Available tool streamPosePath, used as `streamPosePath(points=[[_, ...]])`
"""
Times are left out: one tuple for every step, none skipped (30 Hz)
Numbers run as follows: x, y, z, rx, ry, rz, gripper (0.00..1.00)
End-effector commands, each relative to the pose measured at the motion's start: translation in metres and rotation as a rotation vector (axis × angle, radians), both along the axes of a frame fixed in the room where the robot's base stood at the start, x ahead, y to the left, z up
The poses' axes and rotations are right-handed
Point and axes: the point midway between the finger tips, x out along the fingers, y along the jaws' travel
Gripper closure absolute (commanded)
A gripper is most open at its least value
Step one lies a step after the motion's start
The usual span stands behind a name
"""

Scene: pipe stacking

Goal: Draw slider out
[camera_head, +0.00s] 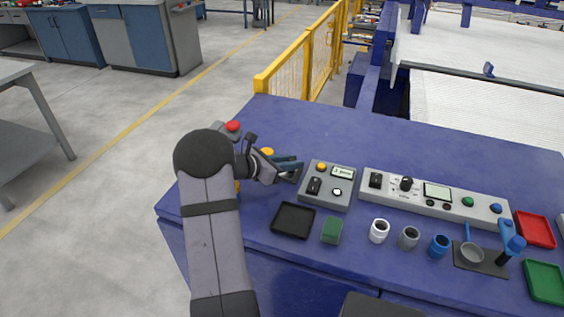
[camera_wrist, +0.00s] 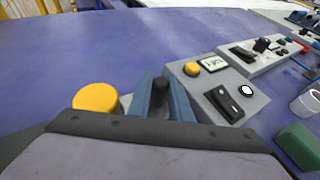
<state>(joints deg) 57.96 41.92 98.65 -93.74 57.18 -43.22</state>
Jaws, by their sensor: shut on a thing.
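My gripper (camera_head: 286,163) is low over the left part of the blue table, just left of a small grey control box. In the wrist view its two blue fingers (camera_wrist: 163,92) close around a dark knob (camera_wrist: 160,84), which appears to be the slider's handle. The slider's body and track are hidden behind my gripper and arm, so I cannot tell how far out it stands.
The grey control box (camera_head: 328,186) has a yellow button, rocker switch and display. A yellow button (camera_wrist: 97,98) stands left of my fingers. A red button (camera_head: 232,126) is behind my wrist. A black tray (camera_head: 293,220) and green block (camera_head: 332,231) lie in front. The table behind is clear.

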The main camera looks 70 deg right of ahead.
Motion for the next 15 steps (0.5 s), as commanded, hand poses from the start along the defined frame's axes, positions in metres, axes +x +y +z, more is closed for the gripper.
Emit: streamPosePath(points=[[-0.0044,0.0006,-0.0001,-0.001,0.003,-0.010,1.00],[-0.0045,0.0006,0.0000,0.000,0.003,-0.011,1.00],[-0.0047,0.0007,-0.0001,0.000,0.003,-0.012,1.00],[-0.0049,0.0008,-0.0001,0.000,0.003,-0.012,1.00],[-0.0051,0.0008,-0.0001,0.000,0.004,-0.013,1.00],[-0.0053,0.0008,-0.0001,-0.001,0.005,-0.014,1.00],[-0.0055,0.0008,-0.0001,0.000,0.005,-0.015,1.00],[-0.0057,0.0008,-0.0001,0.000,0.005,-0.015,0.74],[-0.0056,0.0009,-0.0001,0.000,0.005,-0.015,0.65],[-0.0053,0.0008,-0.0001,-0.001,0.005,-0.014,0.63],[-0.0051,0.0008,-0.0001,0.000,0.004,-0.014,0.63],[-0.0049,0.0007,-0.0002,0.000,0.004,-0.013,0.63],[-0.0048,0.0008,-0.0002,0.000,0.004,-0.013,0.63],[-0.0047,0.0007,-0.0002,0.000,0.004,-0.013,0.63],[-0.0044,0.0007,-0.0002,0.000,0.003,-0.012,0.63]])
